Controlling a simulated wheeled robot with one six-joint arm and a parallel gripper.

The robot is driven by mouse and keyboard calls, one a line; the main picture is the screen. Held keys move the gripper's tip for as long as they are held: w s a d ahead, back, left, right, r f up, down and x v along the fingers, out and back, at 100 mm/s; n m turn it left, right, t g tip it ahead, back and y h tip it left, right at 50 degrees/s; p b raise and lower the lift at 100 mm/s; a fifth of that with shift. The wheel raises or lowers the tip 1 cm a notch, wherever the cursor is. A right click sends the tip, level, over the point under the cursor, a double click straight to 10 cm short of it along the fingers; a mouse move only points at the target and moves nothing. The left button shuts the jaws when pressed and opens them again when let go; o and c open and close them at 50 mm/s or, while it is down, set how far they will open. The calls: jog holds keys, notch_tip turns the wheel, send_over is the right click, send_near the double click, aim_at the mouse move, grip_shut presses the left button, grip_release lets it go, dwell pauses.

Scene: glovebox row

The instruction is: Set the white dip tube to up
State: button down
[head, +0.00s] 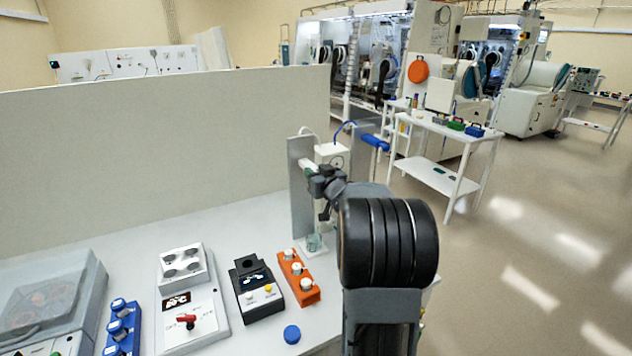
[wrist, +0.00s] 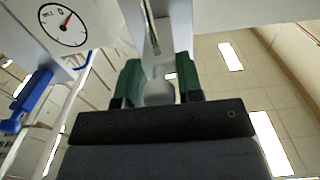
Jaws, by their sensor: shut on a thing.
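The dip tube stand has a grey upright (head: 301,195) and a white box with a round dial (head: 333,154); the dial (wrist: 63,25) also shows at the upper left of the wrist view. My gripper (wrist: 160,84) has its green fingers closed on a pale, rounded piece (wrist: 159,92), which I take as the white dip tube's handle. In the head view my gripper (head: 313,172) is at the stand's upright, and my wrist partly hides the tube. A glass vessel (head: 314,242) stands below. A blue handle (head: 376,142) sticks out to the right of the box.
On the bench are an orange block with white knobs (head: 298,278), a black device (head: 256,290), a hotplate-like unit with a red knob (head: 190,305), a blue knob block (head: 122,328) and a blue cap (head: 292,334). A grey panel (head: 160,155) closes off the back left.

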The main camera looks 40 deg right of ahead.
notch_tip(320, 180, up, 5)
jog(key=shift+r+p, duration=0.1)
jog(key=shift+p, duration=1.05)
jog(key=c, duration=1)
grip_release()
jog(key=shift+o, duration=0.4)
jog(key=shift+s+f, duration=0.2)
jog(key=shift+s, duration=0.3)
jog(key=s+a+b, duration=0.1)
jog(key=s+b, duration=0.1)
jog(key=s, duration=1)
jog(key=shift+s+a, duration=0.35)
jog(key=shift+a, duration=0.05)
